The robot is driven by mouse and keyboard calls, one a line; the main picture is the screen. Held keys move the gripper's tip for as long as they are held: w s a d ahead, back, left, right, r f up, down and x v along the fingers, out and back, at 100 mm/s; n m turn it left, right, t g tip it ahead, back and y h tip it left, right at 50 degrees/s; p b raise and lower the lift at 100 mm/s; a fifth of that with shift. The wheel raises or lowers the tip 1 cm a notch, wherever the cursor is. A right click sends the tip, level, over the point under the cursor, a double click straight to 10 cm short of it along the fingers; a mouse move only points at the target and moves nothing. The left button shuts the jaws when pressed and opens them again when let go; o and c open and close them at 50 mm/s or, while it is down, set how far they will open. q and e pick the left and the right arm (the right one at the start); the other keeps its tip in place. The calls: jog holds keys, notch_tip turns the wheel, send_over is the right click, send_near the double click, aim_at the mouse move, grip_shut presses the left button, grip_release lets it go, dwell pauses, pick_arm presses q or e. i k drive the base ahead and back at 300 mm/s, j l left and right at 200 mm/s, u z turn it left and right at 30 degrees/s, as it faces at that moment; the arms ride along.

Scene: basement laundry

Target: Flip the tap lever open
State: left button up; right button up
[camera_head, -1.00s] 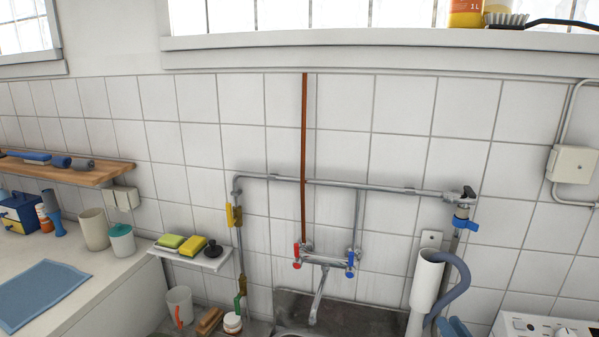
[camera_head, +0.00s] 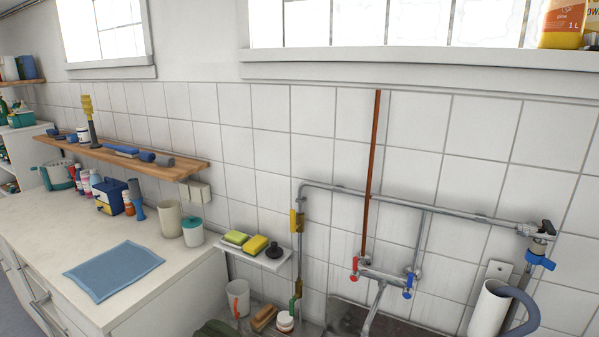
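Several handles show and I cannot tell which one is the tap lever. A wall mixer tap (camera_head: 384,275) has a red handle (camera_head: 355,268) on its left and a blue handle (camera_head: 408,286) on its right, with a spout pointing down over the sink. A valve with a blue lever (camera_head: 541,262) sits at the right end of the grey pipe. Neither of my grippers is in view.
A small shelf (camera_head: 262,263) with sponges and a dark plug is left of the pipes. The counter (camera_head: 142,225) at left holds a blue cloth, cups and bottles. A white standpipe (camera_head: 488,308) with a grey hose stands right of the sink (camera_head: 345,314).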

aim_at(548, 226)
jog(key=z, duration=1.6)
jog(key=l+z, duration=0.1)
jog(key=z, duration=0.2)
jog(key=l+z, duration=0.15)
jog(key=z, duration=0.15)
